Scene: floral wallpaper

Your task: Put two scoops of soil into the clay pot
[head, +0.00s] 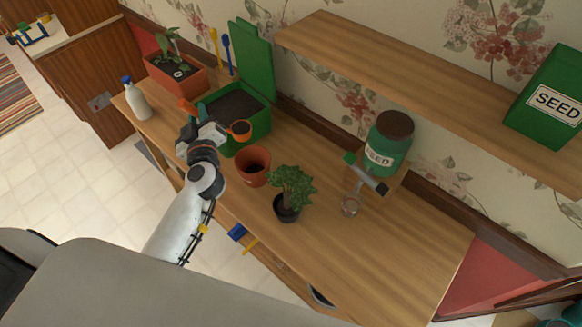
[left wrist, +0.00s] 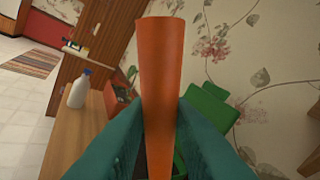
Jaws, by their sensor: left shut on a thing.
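My left gripper (head: 207,130) is shut on an orange scoop (head: 240,128). The scoop's round bowl shows to the right of the fingers, in front of the green soil bin; its inside looks dark, but I cannot tell how much soil it holds. In the left wrist view, the orange handle (left wrist: 160,60) stands between the teal fingers (left wrist: 162,115). The open green bin (head: 262,127) holds dark soil (head: 234,104). The clay pot (head: 253,180) stands on the bench, below and right of the scoop; its inside looks dark. My right gripper is out of view.
A small potted plant (head: 292,187) stands right of the pot. A white bottle (head: 138,102) and a planter (head: 178,83) are at the left. A shelf (head: 410,75) overhangs the back. The right bench top is clear.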

